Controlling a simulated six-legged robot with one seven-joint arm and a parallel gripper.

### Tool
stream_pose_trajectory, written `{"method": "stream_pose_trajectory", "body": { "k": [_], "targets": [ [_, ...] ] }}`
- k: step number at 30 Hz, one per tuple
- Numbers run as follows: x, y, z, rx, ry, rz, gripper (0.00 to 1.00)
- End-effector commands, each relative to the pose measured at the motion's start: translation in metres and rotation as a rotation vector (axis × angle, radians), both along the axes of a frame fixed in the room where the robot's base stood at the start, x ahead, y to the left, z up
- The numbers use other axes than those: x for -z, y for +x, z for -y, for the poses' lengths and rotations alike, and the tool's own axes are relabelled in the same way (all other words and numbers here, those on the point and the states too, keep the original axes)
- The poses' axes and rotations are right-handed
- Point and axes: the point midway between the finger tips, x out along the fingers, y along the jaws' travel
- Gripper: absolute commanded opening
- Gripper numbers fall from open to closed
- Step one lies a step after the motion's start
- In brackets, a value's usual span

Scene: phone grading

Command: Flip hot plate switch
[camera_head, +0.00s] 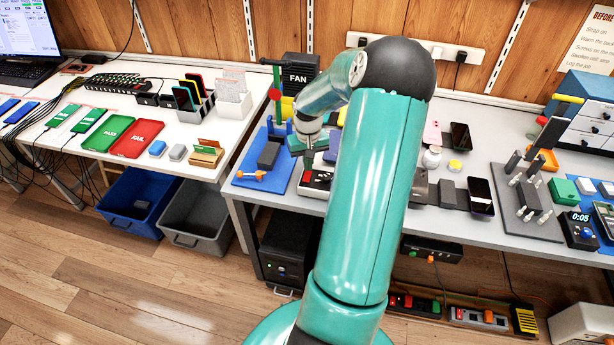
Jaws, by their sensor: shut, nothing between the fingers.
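My arm reaches from the bottom centre of the head view to the bench and covers part of it. My gripper (309,165) is shut and empty, pointing down. It is over a small dark and light box (317,182) with a red part on top, which may be the switch box. I cannot tell whether the fingertips touch it. A dark flat plate (447,194) lies right of my arm and may be the hot plate. The position of any switch is too small to tell.
A black FAN box (299,75) stands behind. Phones (481,196) and a grey tool stand (527,215) are to the right. Bins (196,218) sit below the left table.

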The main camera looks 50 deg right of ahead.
Motion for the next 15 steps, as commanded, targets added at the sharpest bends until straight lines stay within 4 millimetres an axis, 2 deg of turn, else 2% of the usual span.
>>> {"method": "stream_pose_trajectory", "body": {
  "k": [15],
  "targets": [
    [0.0072,0.0001,-0.0002,0.000,0.001,-0.001,0.00]
  ]
}}
